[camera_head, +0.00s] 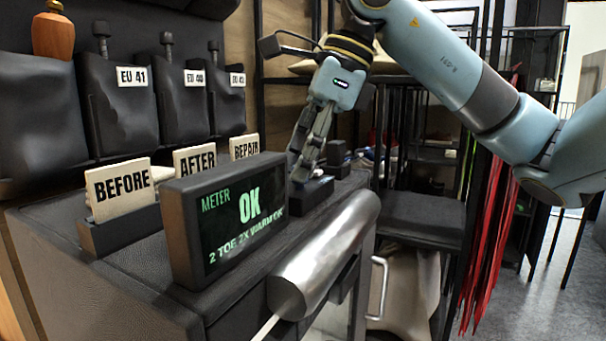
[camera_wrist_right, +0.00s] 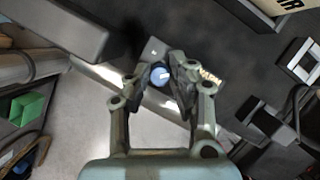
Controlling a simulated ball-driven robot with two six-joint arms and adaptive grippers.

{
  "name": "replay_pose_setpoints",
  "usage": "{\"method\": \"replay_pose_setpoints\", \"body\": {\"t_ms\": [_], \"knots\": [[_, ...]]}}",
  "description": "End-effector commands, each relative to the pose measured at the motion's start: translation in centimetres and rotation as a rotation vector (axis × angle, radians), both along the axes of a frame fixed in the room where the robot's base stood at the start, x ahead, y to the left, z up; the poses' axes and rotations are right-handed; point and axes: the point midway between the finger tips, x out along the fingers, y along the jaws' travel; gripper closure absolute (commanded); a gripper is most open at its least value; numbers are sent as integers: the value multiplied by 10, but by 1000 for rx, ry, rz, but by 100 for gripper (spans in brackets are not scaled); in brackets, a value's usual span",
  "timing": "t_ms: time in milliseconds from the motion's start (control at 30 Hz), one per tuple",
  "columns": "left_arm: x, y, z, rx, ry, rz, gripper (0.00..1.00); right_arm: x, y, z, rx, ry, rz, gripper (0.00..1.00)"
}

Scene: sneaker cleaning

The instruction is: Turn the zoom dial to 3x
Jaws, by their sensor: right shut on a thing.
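My right gripper (camera_head: 299,178) reaches down onto a small dark box (camera_head: 318,192) on the bench, behind the meter screen in the head view. In the right wrist view my right gripper (camera_wrist_right: 164,82) is shut on a round blue dial (camera_wrist_right: 160,75) with a white pointer mark. The fingers sit on both sides of the dial. The dial is hidden by the fingers in the head view. My left gripper is out of view.
The meter screen (camera_head: 238,214) reads OK and "2 TOE 2X WARM OK". A silver roll (camera_head: 325,252) lies along the bench's front edge. Red laces (camera_head: 490,225) hang at right.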

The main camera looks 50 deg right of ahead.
Motion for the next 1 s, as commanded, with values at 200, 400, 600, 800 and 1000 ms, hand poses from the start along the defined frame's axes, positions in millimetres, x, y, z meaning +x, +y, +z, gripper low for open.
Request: {"method": "replay_pose_setpoints", "body": {"t_ms": [200, 400, 600, 800, 1000], "knots": [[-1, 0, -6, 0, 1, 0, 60, 0, 0, 0, 0, -2, -90, 100], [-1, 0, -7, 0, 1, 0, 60, 0, 0, 1, -1, -1, -127, 100], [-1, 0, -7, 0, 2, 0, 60, 0, 0, 1, -1, -1, -134, 100], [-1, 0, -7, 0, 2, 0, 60, 0, 0, 1, -1, -1, -134, 100], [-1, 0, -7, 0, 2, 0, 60, 0, 0, 1, -1, -1, -133, 57]]}}
